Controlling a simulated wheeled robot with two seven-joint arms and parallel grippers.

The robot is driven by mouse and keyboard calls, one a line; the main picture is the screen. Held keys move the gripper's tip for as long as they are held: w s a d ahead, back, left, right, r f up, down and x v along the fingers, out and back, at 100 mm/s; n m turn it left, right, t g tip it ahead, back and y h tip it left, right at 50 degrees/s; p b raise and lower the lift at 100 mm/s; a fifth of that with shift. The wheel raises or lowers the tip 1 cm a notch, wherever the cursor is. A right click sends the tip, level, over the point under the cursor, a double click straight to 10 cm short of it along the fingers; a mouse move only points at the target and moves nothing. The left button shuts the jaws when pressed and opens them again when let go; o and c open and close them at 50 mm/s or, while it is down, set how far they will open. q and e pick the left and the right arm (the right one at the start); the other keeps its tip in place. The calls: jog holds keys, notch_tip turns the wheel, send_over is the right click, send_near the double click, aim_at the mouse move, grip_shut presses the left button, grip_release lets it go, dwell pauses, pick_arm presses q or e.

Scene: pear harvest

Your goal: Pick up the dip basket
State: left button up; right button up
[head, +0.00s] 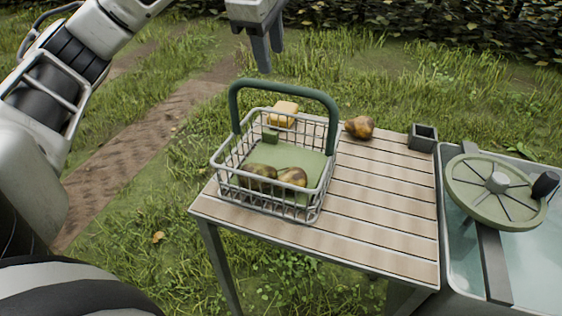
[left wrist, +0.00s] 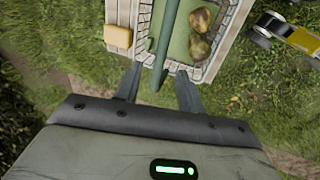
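The dip basket (head: 262,205) is a grey wire basket with a green liner and a raised dark green handle (head: 285,88). It stands upright on the slatted table's left end. Two brown-yellow pears lie in it; the left wrist view also shows them (left wrist: 199,35). My left gripper (head: 267,60) is open and empty, above and behind the handle in the head view, apart from it. In the left wrist view the handle (left wrist: 170,35) lines up between the spread fingers (left wrist: 157,72). My right gripper is not in view.
The slatted table (head: 375,210) is clear right of the basket. A loose pear (head: 359,127), a yellow block (head: 284,108) and a small dark open box (head: 423,137) are at its back. A water tub (head: 535,270) with a green spoked wheel (head: 492,205) stands at right.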

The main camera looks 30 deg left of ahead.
aim_at(281, 87)
pick_arm(q)
jog(key=shift+d+x, duration=0.15)
jog(key=shift+x, duration=1.3)
jog(key=shift+d+x, duration=0.2)
jog(key=shift+x, duration=1.25)
jog(key=shift+d+x, duration=0.15)
jog(key=shift+x, duration=1.3)
grip_shut()
jog(key=shift+r, duration=0.1)
